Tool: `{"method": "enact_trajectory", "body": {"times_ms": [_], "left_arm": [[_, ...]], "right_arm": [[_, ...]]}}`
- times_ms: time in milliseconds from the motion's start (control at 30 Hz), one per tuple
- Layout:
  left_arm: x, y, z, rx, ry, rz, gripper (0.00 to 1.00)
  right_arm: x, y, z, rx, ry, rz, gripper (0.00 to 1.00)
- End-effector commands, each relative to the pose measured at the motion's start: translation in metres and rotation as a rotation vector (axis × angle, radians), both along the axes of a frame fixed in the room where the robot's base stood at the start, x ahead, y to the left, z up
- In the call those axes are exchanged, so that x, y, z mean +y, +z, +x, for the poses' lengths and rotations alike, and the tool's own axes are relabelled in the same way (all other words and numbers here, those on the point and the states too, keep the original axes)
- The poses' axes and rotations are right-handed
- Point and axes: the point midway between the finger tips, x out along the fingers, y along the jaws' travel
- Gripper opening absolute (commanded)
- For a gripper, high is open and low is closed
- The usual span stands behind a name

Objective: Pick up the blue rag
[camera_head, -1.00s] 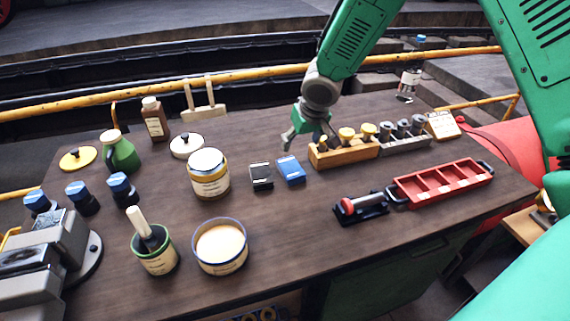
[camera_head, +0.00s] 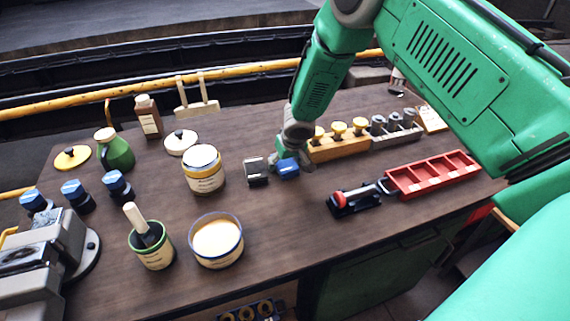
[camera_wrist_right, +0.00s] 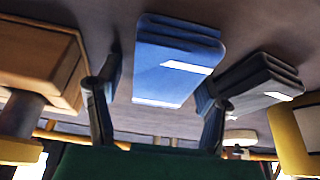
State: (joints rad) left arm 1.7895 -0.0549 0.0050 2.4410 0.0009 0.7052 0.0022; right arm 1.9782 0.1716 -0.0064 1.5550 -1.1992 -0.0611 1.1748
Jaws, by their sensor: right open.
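The blue rag (camera_head: 288,170) is a small folded stack with a white label, lying on the dark wooden table in the head view. My right gripper (camera_head: 283,158) is right over it and hides part of it. In the right wrist view the blue rag (camera_wrist_right: 177,62) lies between the two spread fingers of my open right gripper (camera_wrist_right: 155,100), with nothing held. I cannot tell whether the fingers touch it. My left gripper is not in view.
A dark folded rag (camera_head: 256,171) lies just left of the blue one. A wooden holder with yellow-topped pieces (camera_head: 338,146) stands close on the right. A white tin (camera_head: 204,170) stands further left. A red tray (camera_head: 434,174) is at right. The table front is clear around the middle.

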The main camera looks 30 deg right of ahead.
Motion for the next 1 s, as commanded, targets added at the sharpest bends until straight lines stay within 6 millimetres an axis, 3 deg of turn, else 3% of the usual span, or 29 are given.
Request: {"method": "enact_trajectory", "body": {"times_ms": [633, 667, 767, 1000], "left_arm": [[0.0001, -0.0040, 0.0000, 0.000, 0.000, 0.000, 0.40], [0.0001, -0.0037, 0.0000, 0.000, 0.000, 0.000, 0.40], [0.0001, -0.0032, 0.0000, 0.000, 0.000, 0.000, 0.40], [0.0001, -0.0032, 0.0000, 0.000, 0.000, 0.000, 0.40]], "right_arm": [[-0.0009, -0.0054, 0.0004, -0.001, 0.001, 0.000, 0.62], [-0.0010, -0.0050, 0.0004, -0.001, 0.001, 0.000, 0.55], [-0.0008, -0.0047, 0.0003, -0.001, 0.001, 0.000, 0.22], [0.0000, -0.0052, 0.0003, 0.001, 0.001, 0.001, 0.22]]}}
